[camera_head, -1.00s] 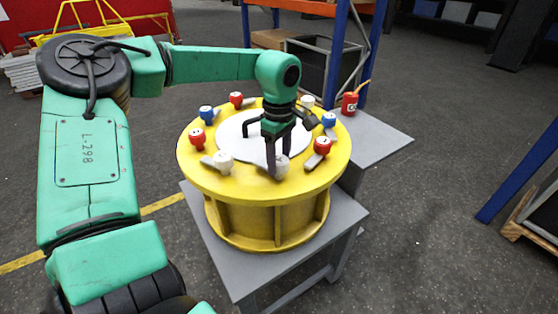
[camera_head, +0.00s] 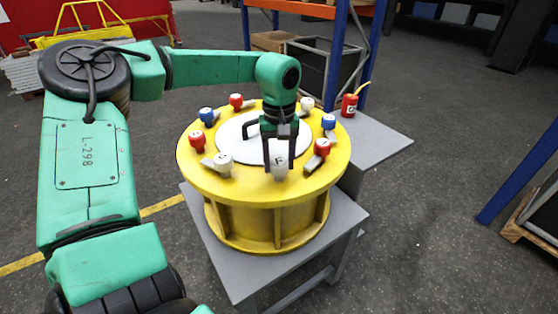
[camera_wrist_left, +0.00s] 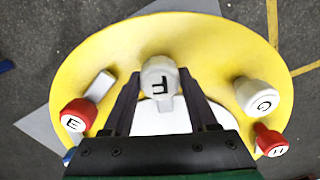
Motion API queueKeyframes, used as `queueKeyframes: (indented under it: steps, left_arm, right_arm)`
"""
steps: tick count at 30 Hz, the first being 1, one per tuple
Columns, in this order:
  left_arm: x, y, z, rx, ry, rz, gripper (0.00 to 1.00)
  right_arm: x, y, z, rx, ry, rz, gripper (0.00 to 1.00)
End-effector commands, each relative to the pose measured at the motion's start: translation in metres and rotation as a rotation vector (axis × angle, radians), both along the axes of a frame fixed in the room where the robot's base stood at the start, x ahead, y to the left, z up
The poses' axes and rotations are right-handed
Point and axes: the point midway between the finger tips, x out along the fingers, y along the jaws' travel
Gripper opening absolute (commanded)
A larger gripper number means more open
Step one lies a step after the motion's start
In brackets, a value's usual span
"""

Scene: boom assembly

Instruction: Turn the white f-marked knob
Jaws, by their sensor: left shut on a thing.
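The white knob marked F (camera_head: 280,165) sits at the near edge of the round yellow drum (camera_head: 265,193). It shows large in the left wrist view (camera_wrist_left: 159,76), with its letter F readable. My left gripper (camera_head: 279,168) reaches down from above, its dark fingers on either side of the F knob. It is shut on the knob; the fingers also show in the wrist view (camera_wrist_left: 160,95). My right gripper is in none of the views.
Red, blue and white knobs ring the drum. A red E knob (camera_head: 322,147) and a white G knob (camera_head: 223,161) flank the F knob. A red can (camera_head: 349,105) stands on the grey table (camera_head: 375,140). A blue rack post (camera_head: 520,170) rises at the right.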

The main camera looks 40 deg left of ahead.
Motion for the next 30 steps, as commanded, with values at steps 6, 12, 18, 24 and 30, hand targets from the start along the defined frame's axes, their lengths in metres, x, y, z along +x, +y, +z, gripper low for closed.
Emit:
queueKeyframes:
  steps: [6,12,18,24,30]
  left_arm:
    - [0.0007,-0.0004,0.0012,-0.002,-0.004,-0.027,0.04]
    - [0.0008,-0.0003,0.0011,0.000,-0.004,-0.030,0.03]
    - [0.0008,-0.0003,0.0010,0.000,-0.004,-0.030,0.82]
    - [0.0004,-0.0002,0.0005,0.000,-0.001,-0.028,0.89]
    - [0.0008,0.0000,0.0053,0.000,-0.003,-0.027,0.89]
  right_arm:
    - [0.0000,0.0003,0.0003,0.000,0.000,0.000,0.50]
    - [0.0000,0.0004,0.0003,0.001,0.000,0.000,0.50]
    - [0.0000,0.0008,0.0002,0.001,0.000,0.000,0.50]
    - [0.0000,0.0015,0.0001,0.002,0.000,0.000,0.50]
    - [0.0000,0.0016,-0.0007,0.002,0.000,0.000,0.50]
